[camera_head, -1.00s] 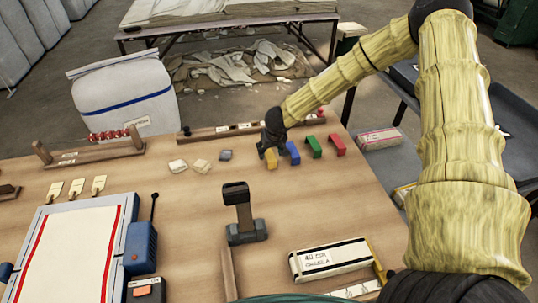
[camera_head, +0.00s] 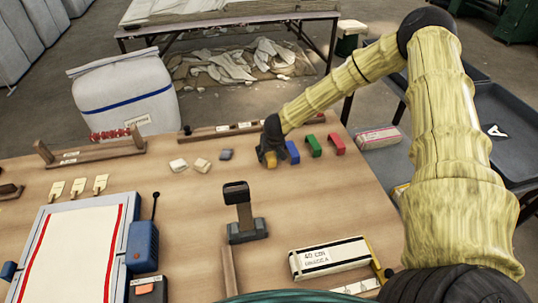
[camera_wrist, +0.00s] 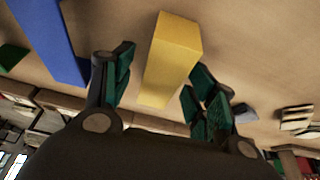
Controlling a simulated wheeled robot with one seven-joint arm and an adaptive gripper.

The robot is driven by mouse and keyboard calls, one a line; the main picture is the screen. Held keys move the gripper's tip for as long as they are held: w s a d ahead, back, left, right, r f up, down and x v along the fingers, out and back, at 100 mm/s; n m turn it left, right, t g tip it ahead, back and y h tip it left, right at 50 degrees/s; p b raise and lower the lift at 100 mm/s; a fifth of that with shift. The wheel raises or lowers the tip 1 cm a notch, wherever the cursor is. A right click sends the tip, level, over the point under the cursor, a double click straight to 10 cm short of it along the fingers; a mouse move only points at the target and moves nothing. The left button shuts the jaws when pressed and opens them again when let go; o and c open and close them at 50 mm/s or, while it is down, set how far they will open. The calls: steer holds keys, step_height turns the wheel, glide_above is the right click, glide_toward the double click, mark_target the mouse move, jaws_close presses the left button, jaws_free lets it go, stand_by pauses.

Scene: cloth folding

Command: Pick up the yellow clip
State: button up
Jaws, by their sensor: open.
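The yellow clip (camera_head: 270,160) stands on the wooden table at the left end of a row of coloured clips. In the wrist view the yellow clip (camera_wrist: 170,60) lies between the two dark green-padded fingers. My gripper (camera_wrist: 160,90) is open, with a visible gap on each side of the clip. In the head view my gripper (camera_head: 270,154) is low over the clip and hides part of it. I cannot tell from these views how far the fingertips are from the tabletop.
A blue clip (camera_head: 293,152) stands close on the right, then a green clip (camera_head: 313,146) and a red clip (camera_head: 336,143). A grey block (camera_head: 226,154) and pale blocks (camera_head: 202,165) lie to the left. A dark stand (camera_head: 243,225) is in front.

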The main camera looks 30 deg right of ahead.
steer(key=shift+f, duration=0.25)
stand_by(0.4)
steer(key=c, duration=0.8)
